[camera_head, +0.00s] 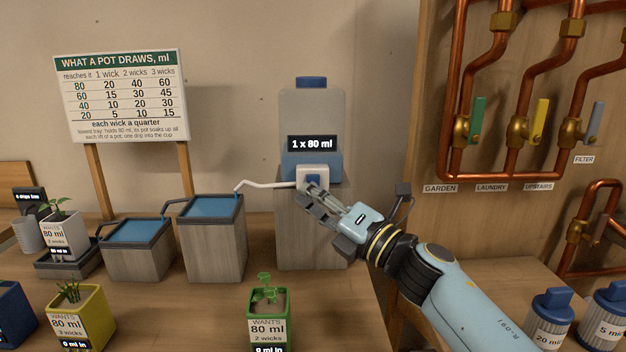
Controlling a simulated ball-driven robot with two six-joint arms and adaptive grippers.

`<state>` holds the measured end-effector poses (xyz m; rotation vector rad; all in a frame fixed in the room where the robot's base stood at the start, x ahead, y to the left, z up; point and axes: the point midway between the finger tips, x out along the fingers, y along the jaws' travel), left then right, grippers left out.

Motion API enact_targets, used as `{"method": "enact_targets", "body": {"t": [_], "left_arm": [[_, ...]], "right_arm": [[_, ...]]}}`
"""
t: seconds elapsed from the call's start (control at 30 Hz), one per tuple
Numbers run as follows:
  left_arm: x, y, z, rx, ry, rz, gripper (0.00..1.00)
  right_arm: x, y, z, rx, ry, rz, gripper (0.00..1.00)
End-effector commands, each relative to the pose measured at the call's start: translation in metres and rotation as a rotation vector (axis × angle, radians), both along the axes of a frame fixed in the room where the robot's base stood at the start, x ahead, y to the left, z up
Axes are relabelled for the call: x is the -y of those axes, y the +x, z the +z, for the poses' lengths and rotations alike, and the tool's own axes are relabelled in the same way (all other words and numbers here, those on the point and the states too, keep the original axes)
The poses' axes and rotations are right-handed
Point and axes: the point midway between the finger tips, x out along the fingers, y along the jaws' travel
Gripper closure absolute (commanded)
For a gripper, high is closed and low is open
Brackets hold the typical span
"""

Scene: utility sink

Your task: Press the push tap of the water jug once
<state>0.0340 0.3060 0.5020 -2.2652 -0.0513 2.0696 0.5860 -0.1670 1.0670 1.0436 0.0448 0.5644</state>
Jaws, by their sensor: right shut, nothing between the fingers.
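The water jug (312,110) stands on a wooden block (294,235) near the wall, with a blue cap and a black label reading "1 x 80 ml". Its push tap is a white housing with a blue button (313,180) low on the front. A thin white spout (268,185) runs left from it. My right gripper (310,193) comes in from the lower right, shut and empty. Its fingertips overlap the lower edge of the tap in the picture; I cannot tell whether they touch the button. My left gripper is not in view.
Two water-filled trays (204,243) (137,263) step down to the left of the jug block. A green pot (268,318) and a yellow pot (79,318) stand in front. Copper pipes with coloured valves (478,120) are at the right, and blue-capped bottles (550,318) at lower right.

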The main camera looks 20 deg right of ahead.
Motion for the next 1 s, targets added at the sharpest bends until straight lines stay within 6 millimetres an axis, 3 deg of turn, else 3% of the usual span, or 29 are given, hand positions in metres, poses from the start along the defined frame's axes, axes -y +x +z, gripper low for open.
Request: {"method": "enact_targets", "body": {"t": [0.3, 0.73, 1.0], "left_arm": [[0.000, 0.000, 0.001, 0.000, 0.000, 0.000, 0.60], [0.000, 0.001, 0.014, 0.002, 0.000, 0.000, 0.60], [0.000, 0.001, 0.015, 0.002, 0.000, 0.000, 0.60]], "right_arm": [[-0.001, -0.002, 0.000, 0.000, 0.001, 0.000, 1.00], [-0.012, -0.042, 0.000, 0.000, 0.001, 0.000, 1.00], [-0.014, -0.048, 0.000, 0.001, 0.000, 0.001, 1.00]]}}
